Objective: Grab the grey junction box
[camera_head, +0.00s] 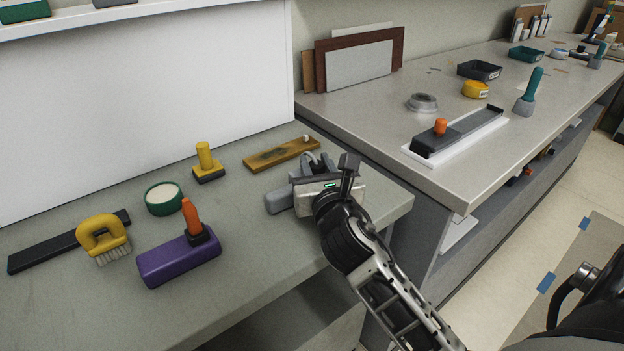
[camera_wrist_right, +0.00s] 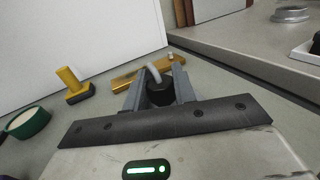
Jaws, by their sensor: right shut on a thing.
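The grey junction box (camera_head: 279,201) is on the grey workbench, largely hidden behind my right gripper. Its light grey end shows just left of the gripper in the head view. My right gripper (camera_head: 309,172) is shut on the box's upper part. In the right wrist view, the fingers of the gripper (camera_wrist_right: 158,92) are on either side of a black round part (camera_wrist_right: 160,93) with a grey curved piece above it. The box body is hidden there by the gripper. My left gripper is not in view.
A wooden-backed tool (camera_head: 281,154) lies just behind the gripper. A yellow-handled tool (camera_head: 206,163), green round container (camera_head: 164,198), purple block with orange handle (camera_head: 180,261) and yellow brush (camera_head: 102,238) are left. A second counter (camera_head: 370,118) stands right. The bench front is clear.

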